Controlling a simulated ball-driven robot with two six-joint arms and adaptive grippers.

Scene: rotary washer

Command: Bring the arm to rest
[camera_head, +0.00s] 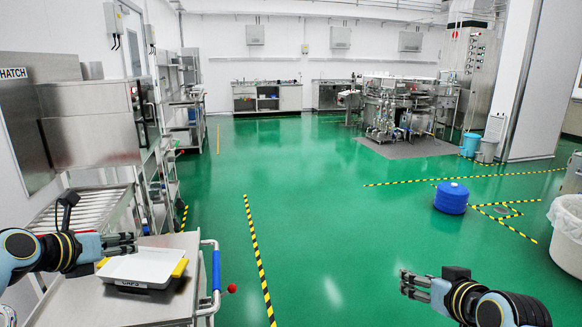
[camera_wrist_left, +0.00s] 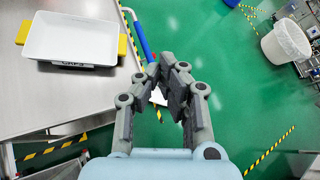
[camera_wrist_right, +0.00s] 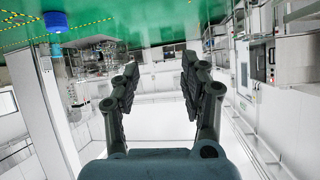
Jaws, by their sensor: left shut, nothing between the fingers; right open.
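My left gripper (camera_head: 122,243) reaches in from the left, at the near steel cart in the head view. Its fingers are shut and empty; they also show in the left wrist view (camera_wrist_left: 167,78). My right gripper (camera_head: 414,285) is low on the right in the head view, over the green floor, with no object near it. Its fingers stand apart with nothing between them in the right wrist view (camera_wrist_right: 159,78).
A white tray (camera_head: 140,266) with yellow pieces at its sides sits on the steel cart (camera_head: 110,309), just beside my left gripper in the picture. A blue drum (camera_head: 451,198) and a white bin (camera_head: 567,235) stand right. The middle floor is clear.

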